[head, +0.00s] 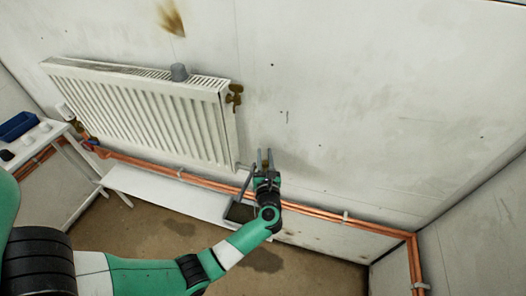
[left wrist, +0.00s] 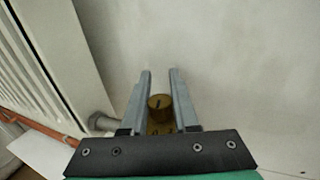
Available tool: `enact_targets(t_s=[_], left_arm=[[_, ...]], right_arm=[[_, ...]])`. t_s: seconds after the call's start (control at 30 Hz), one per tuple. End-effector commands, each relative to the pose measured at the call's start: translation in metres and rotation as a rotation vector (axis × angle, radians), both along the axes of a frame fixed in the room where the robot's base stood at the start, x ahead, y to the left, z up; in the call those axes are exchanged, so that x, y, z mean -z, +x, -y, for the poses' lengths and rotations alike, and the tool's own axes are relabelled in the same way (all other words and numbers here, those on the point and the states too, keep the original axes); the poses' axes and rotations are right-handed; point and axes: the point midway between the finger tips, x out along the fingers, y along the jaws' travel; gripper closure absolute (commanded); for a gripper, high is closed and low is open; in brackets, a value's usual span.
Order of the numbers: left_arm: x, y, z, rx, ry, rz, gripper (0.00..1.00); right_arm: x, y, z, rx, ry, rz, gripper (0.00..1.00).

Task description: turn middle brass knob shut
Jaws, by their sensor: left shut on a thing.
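A brass knob (left wrist: 160,102) with a dark slot in its face sits by the radiator's lower right corner. My left gripper (head: 265,155) reaches it from below in the head view. In the left wrist view the two grey fingers (left wrist: 160,72) lie on either side of the knob, shut on it, with their tips past it. Part of the brass shows between the fingers in the head view. Another brass fitting (head: 234,95) is at the radiator's upper right edge, clear of the gripper. I cannot tell the knob's turn angle for sure. My right gripper is not in view.
Copper pipes (head: 340,217) run along the wall below. A low white shelf (head: 150,190) and a dark tray (head: 240,212) are near my wrist. The wall to the right is clear.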

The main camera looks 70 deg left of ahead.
Motion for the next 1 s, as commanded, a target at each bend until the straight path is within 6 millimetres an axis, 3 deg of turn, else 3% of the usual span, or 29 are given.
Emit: enact_targets(t_s=[0.3,0.9,0.93,1.0], left_arm=[[-0.002,0.004,0.002,0.166,0.000,-0.001,1.00],[0.000,0.006,0.003,0.218,0.001,0.000,1.00],[0.000,0.006,0.003,0.218,0.001,0.000,0.67],[0.000,0.006,0.003,0.218,0.001,0.000,0.54]], right_arm=[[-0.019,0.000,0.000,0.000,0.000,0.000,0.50],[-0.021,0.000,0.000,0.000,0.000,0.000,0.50],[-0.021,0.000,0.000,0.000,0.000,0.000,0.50],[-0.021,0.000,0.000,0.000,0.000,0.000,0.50]])
